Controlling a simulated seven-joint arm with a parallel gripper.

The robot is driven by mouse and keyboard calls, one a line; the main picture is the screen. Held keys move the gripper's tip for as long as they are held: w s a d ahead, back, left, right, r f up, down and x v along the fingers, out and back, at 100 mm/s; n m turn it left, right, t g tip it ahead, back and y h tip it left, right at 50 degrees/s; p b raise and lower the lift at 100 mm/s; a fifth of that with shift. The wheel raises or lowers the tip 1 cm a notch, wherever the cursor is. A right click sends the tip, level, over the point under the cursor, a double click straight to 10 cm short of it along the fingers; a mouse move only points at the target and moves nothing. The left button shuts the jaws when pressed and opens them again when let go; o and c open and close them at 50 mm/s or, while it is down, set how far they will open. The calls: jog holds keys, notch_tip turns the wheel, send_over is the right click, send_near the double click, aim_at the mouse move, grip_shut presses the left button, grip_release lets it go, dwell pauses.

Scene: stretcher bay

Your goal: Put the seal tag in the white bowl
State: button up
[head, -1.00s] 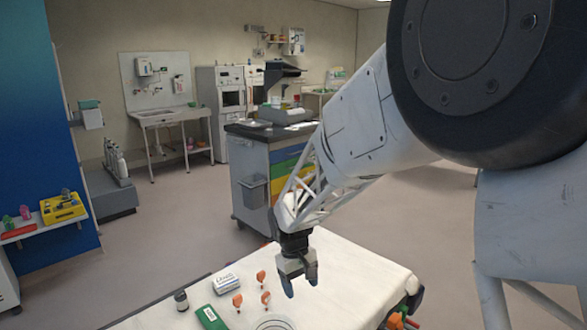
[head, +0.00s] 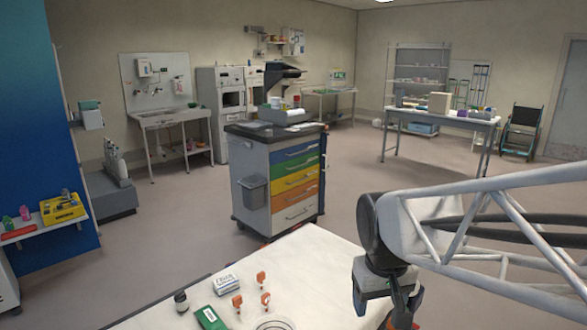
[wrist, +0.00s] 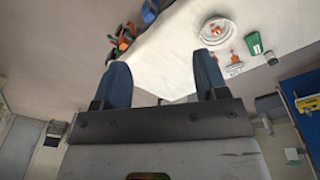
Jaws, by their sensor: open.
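Three small orange tag-like pieces (head: 265,299) stand on the white stretcher top (head: 318,270) in the head view; I cannot tell which is the seal tag. A round pale bowl (head: 272,324) is cut off by the bottom edge, just in front of them. The bowl also shows in the wrist view (wrist: 226,22), where something orange overlaps it; I cannot tell whether it is inside. My gripper (head: 403,312) is at the right edge of the stretcher, apart from the tags and bowl. In the wrist view its two blue fingers (wrist: 162,78) are spread, with nothing between them.
A green box (head: 209,318), a white box (head: 225,284) and a dark bottle (head: 181,301) stand left of the tags. A drawer cart (head: 280,180) stands behind the stretcher. The stretcher top between tags and gripper is clear.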

jog(key=s+d+m+t, duration=0.1)
jog(key=s+d+m, duration=0.1)
jog(key=s, duration=0.8)
jog(key=shift+s+d+r, duration=0.25)
jog(key=shift+d+r, duration=0.2)
jog(key=shift+d, duration=0.1)
